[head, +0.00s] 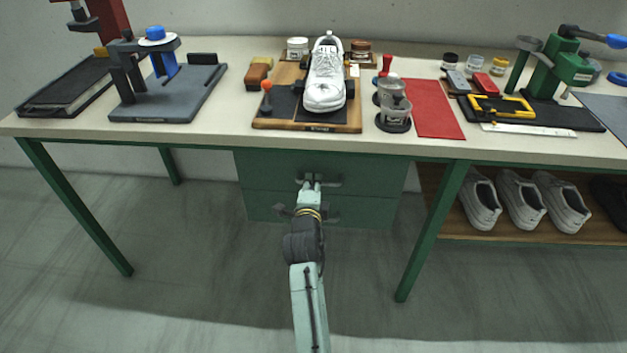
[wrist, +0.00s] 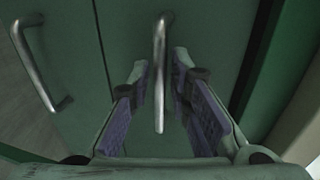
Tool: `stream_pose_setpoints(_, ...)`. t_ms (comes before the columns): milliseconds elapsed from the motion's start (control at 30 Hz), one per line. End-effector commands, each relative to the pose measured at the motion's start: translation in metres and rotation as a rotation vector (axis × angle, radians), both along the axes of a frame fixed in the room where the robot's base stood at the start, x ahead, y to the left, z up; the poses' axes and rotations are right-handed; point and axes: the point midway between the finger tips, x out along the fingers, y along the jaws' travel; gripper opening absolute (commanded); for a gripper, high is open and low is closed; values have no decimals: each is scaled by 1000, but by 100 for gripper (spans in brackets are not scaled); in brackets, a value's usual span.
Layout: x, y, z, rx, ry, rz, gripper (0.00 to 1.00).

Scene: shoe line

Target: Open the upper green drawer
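The upper green drawer (head: 265,172) is under the bench top, and its front looks flush with the lower drawer (head: 370,210). In the wrist view the upper drawer's metal bar handle (wrist: 160,75) stands between the two purple-padded fingers of my gripper (wrist: 158,85). The fingers are apart, with a gap visible on each side of the bar, so my gripper is open around the handle. In the head view my gripper (head: 311,184) is at the upper drawer front and partly hides the handle. The lower drawer's handle (wrist: 41,72) shows at the left of the wrist view.
The bench top (head: 215,138) overhangs the drawers. A white shoe (head: 325,80) stands on a board above them. A green bench leg (head: 432,232) and a shelf with shoes (head: 480,202) are to the right. The floor in front is clear apart from my arm.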

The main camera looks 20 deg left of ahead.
Motion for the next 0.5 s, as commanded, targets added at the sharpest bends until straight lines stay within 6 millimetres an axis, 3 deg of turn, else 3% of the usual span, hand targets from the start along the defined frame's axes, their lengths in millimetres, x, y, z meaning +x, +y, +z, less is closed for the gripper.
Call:
stream_pose_setpoints(400,11,3,-2,-1,-1,0,18)
stream_pose_setpoints(500,11,3,-2,-1,-1,0,13)
